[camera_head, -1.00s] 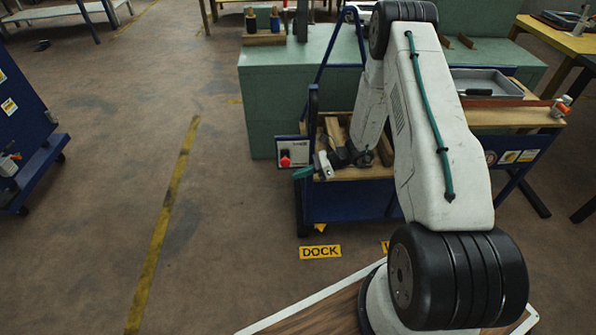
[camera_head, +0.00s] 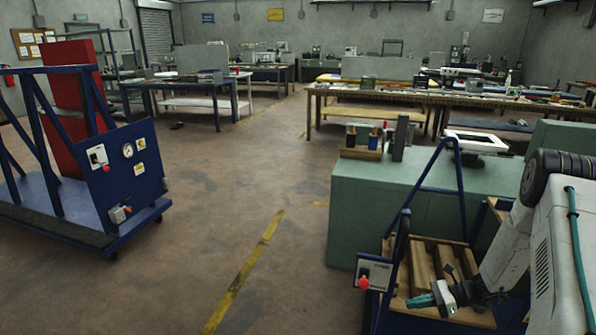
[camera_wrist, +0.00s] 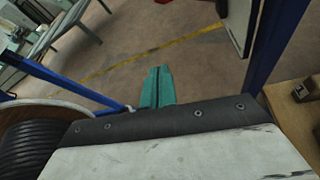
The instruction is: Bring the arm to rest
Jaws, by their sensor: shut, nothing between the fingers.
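My gripper (camera_head: 420,300) shows at the lower right of the head view, with its teal fingers together and nothing between them. It is in front of the wooden slatted deck of a blue cart (camera_head: 401,240), to the right of a box with a red button. Contact with the cart cannot be told. In the wrist view the closed teal fingertips (camera_wrist: 157,88) point out over bare floor, between blue frame posts. My white arm comes in from the right edge of the head view, and its base is out of view.
A green bench (camera_head: 390,195) stands behind the cart. A blue trolley with a red panel (camera_head: 75,105) stands at the left. Worktables (camera_head: 440,100) fill the back. The floor between trolley and cart is clear, with a yellow line (camera_head: 245,270). A black ribbed part (camera_wrist: 30,145) shows in the wrist view.

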